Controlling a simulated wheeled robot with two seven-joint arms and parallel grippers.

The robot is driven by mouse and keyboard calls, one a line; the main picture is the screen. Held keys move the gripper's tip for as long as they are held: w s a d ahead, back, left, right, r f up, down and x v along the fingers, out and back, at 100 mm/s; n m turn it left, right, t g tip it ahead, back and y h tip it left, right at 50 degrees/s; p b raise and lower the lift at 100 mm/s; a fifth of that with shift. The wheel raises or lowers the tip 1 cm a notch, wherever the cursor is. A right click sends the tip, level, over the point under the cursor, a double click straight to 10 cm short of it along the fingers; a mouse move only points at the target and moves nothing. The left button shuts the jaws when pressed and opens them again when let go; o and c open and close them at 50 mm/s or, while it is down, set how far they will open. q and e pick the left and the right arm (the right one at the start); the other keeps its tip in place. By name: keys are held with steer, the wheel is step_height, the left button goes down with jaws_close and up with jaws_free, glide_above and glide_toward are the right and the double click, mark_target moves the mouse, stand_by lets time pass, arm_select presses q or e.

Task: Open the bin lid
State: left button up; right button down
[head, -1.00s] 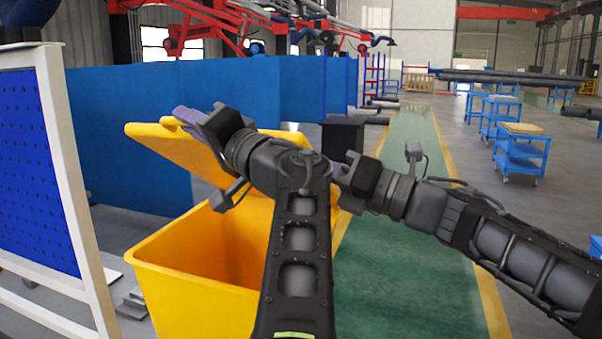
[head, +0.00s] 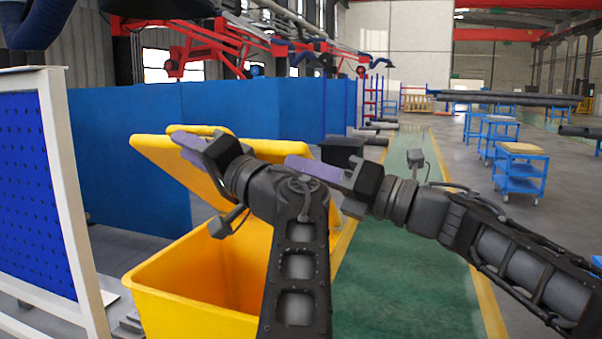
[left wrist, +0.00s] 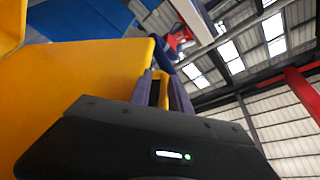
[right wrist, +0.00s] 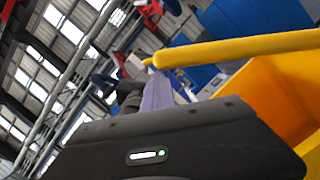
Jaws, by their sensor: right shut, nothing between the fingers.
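My left gripper (head: 186,145) is at the lid's upper edge. In the left wrist view a yellow part shows between its two separated fingers (left wrist: 163,88); whether they clamp it is unclear. My right gripper (head: 296,163) is shut and empty near the lid's right end. In the right wrist view its fingers (right wrist: 158,90) are close to the lid's yellow edge (right wrist: 240,48). My left arm hides part of the bin and lid.
A blue pegboard in a white frame (head: 75,190) stands close at the left. Blue partitions (head: 125,150) are behind the bin. The green walkway (head: 400,270) is clear; blue carts (head: 520,170) stand at the right.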

arm_select(q)
steer(key=shift+d+r, duration=0.1)
steer(key=shift+r, duration=0.1)
steer(key=shift+s+d, duration=0.1)
steer(key=v, duration=1.2)
steer(key=shift+f, duration=0.1)
